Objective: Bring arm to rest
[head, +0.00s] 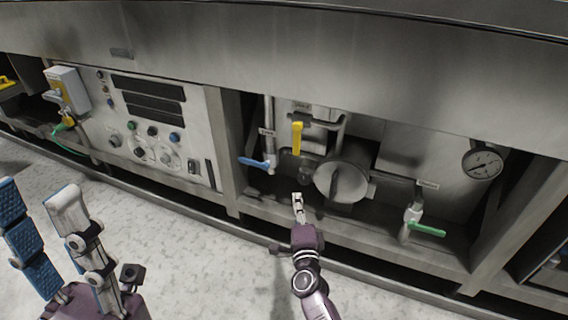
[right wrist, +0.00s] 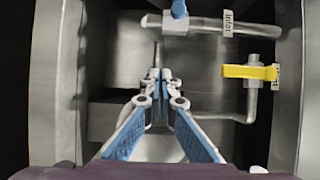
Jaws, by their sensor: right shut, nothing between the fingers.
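My right gripper (head: 298,203) is shut and empty. It points into the valve recess, in front of and below the yellow handle and left of the round cover (head: 341,181). In the right wrist view its fingers (right wrist: 160,76) meet at the tips, apart from the yellow handle (right wrist: 250,72) at right. My left gripper (head: 45,215) is at the lower left of the head view, over the floor. Its fingers stand apart with blue pads showing, and nothing is seen between them.
The recess holds a blue handle (head: 254,162), the yellow handle (head: 297,138), a green handle (head: 428,230) and a gauge (head: 482,163). A control panel (head: 155,125) is at left. A steel ledge (head: 380,262) runs below. Pale floor (head: 200,260) lies open in front.

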